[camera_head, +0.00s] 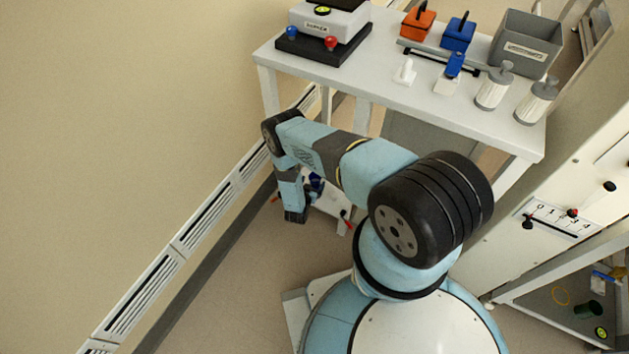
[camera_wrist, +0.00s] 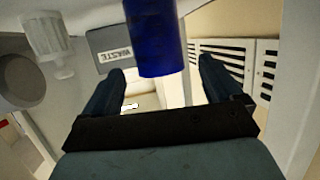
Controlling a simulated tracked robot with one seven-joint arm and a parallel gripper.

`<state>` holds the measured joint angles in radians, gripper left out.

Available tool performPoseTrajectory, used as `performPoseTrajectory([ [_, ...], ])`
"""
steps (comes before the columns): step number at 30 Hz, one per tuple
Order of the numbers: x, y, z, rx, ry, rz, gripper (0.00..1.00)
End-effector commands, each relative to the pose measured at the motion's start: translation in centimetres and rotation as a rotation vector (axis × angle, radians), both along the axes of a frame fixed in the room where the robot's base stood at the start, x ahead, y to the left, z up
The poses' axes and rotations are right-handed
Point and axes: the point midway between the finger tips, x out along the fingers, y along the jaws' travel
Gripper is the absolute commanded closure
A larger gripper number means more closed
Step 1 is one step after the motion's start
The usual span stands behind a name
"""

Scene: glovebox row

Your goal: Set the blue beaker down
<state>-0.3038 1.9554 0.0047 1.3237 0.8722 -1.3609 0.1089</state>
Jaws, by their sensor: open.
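The blue beaker (camera_wrist: 157,38) shows in the wrist view as a dark blue cylinder, its upper part cut off by the picture edge. My gripper (camera_wrist: 163,68) is open, with one dark finger on each side of the beaker's line. A gap shows between the beaker and each finger, and I see no finger closed on it. In the head view my arm reaches down beside the white bench, and its end is mostly hidden. A small blue thing (camera_head: 316,182) shows beside the arm's end; I cannot tell whether it is the beaker.
The white bench (camera_head: 440,108) holds a grey bin (camera_head: 527,44), two white canisters (camera_head: 494,88), an orange box (camera_head: 417,24) and a dark-based device (camera_head: 323,45). A vented wall (camera_head: 205,212) stands left of my arm. A "WASTE" box (camera_wrist: 112,45) shows in the wrist view.

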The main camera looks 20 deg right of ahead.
Motion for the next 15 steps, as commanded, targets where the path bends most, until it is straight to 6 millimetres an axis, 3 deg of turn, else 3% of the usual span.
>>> performPoseTrajectory([
  [6,-3.4,2.3,1.3,-0.001,0.002,0.001,0.08],
  [15,-6.1,4.0,2.2,0.000,0.002,-0.001,0.08],
])
